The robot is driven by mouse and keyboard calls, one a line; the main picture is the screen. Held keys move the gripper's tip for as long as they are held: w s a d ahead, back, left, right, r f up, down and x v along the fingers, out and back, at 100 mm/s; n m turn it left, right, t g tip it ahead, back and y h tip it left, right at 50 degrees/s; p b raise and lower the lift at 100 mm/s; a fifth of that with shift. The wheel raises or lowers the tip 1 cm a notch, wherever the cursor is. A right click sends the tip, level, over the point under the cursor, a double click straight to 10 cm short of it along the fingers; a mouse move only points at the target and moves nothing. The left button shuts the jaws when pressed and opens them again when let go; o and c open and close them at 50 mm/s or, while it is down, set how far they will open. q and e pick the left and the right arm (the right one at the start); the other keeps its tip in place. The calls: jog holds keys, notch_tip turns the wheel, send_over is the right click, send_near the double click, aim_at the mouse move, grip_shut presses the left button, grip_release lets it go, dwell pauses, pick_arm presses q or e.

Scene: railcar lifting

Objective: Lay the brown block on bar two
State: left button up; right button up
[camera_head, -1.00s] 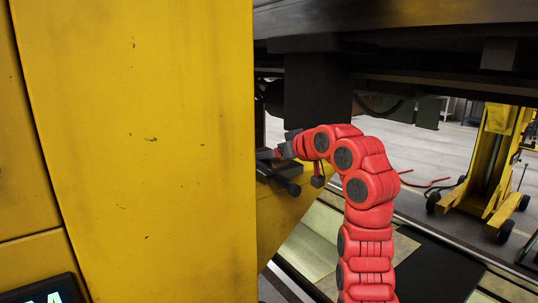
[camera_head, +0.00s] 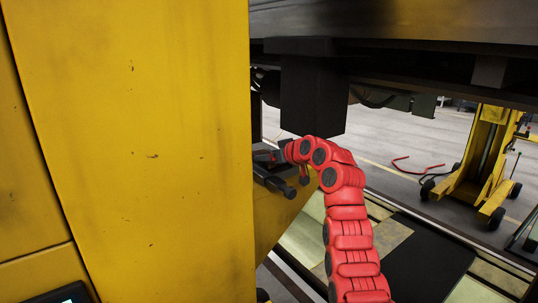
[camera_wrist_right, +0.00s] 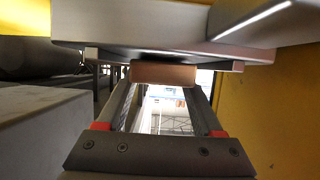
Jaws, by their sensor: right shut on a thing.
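The brown block (camera_wrist_right: 164,73) sits between the fingertips of my right gripper (camera_wrist_right: 165,78) in the right wrist view; the gripper is shut on it. Grey metal surfaces (camera_wrist_right: 160,30) lie just above and beyond the block; contact with them cannot be told. In the head view my red right arm reaches to dark bars (camera_head: 277,184) on a yellow bracket, beside the large yellow column. My right gripper (camera_head: 268,157) is small and partly hidden there, and the block cannot be made out. Which bar is bar two cannot be told. My left gripper is not in view.
The yellow column (camera_head: 135,150) fills the left of the head view. The dark railcar underside (camera_head: 400,30) and a hanging black block (camera_head: 313,95) are overhead. Another yellow jack (camera_head: 485,165) stands at the right. A grey block (camera_wrist_right: 45,135) is close at left in the wrist view.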

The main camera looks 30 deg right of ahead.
jog(key=shift+s, duration=0.1)
jog(key=shift+f, duration=0.15)
jog(key=o, duration=1.1)
jog(key=shift+o, duration=0.2)
jog(key=shift+r, duration=0.25)
jog(key=b+v, duration=0.5)
jog(key=v, duration=0.7)
jog(key=shift+f, duration=0.2)
jog(key=shift+s+f, duration=0.1)
jog(key=shift+f, duration=0.05)
